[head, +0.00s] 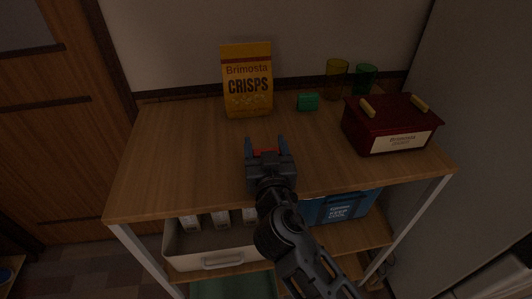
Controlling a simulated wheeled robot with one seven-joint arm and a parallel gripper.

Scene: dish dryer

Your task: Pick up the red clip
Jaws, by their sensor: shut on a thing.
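The red clip (265,152) shows as a small red piece between the fingers of my gripper (265,146). My gripper is shut on it, over the front middle part of the wooden tabletop (180,150). Most of the clip is hidden by the gripper body. I cannot tell whether the clip is clear of the tabletop or touching it.
A yellow crisps box (247,80) stands at the back. A small green item (308,102), a yellow glass (336,79) and a green glass (365,79) are right of it. A dark red container (367,130) stands at right. The tabletop's left side is clear. A white bin (215,245) and blue box (340,207) sit below.

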